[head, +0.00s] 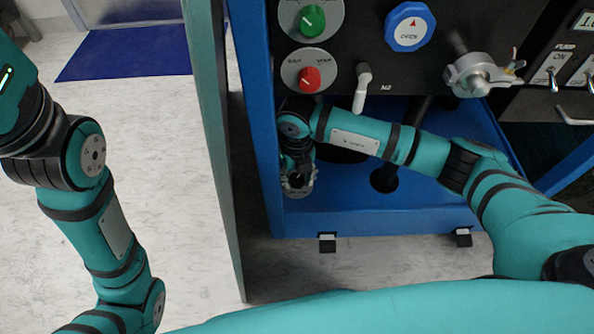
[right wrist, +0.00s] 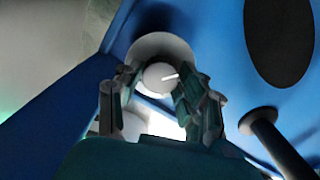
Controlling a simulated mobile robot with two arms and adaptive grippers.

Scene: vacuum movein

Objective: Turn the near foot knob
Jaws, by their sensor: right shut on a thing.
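The near foot knob (right wrist: 158,74) is a pale round knob with a white pointer line, in front of a round pale plate (right wrist: 165,45) on the blue frame. In the right wrist view the fingers of my right gripper (right wrist: 160,88) stand on both sides of the knob, shut on it. In the head view my right gripper (head: 297,180) points down at the frame's lower left corner and hides most of the knob; the rim of its pale plate (head: 303,191) shows around the fingers. My left arm comes in at the left; its gripper is out of view.
Above is a black panel with a green knob (head: 314,20), a red knob (head: 310,79), a blue dial (head: 409,27), a white lever (head: 362,87) and a metal clamp (head: 480,75). A blue frame post (head: 257,110) stands close left of the right gripper.

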